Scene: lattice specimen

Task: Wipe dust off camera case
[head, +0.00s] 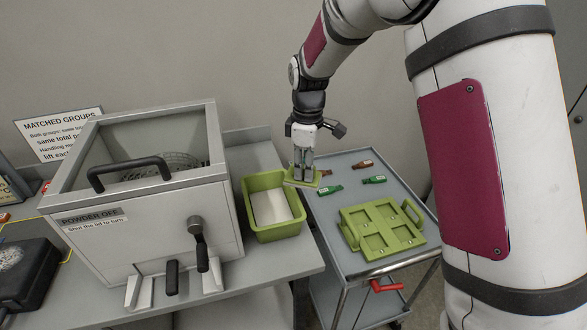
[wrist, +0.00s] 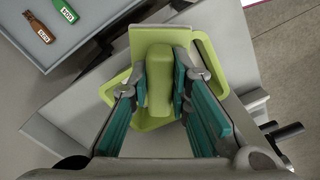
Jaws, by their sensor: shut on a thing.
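My gripper (head: 304,160) points down above the edge between the bench and the grey cart. It is shut on a yellow-green wiper (head: 302,182), a flat plate with a raised handle. In the wrist view the handle (wrist: 160,85) sits between the teal finger pads of my gripper (wrist: 160,95). A green bin (head: 252,222) with a pale bottom is just left of the wiper; its rim shows behind the wiper in the wrist view (wrist: 209,62). A black case (head: 30,292), perhaps the camera case, lies at the far left with a pale, dusty-looking patch on top. Its left side is cut off.
A grey powder cabinet (head: 150,235) with a handled lid stands between the black case and the bin. The cart (head: 325,215) holds a green tray (head: 385,240) and several small green and brown bottles (head: 374,180). A sign (head: 55,132) stands behind.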

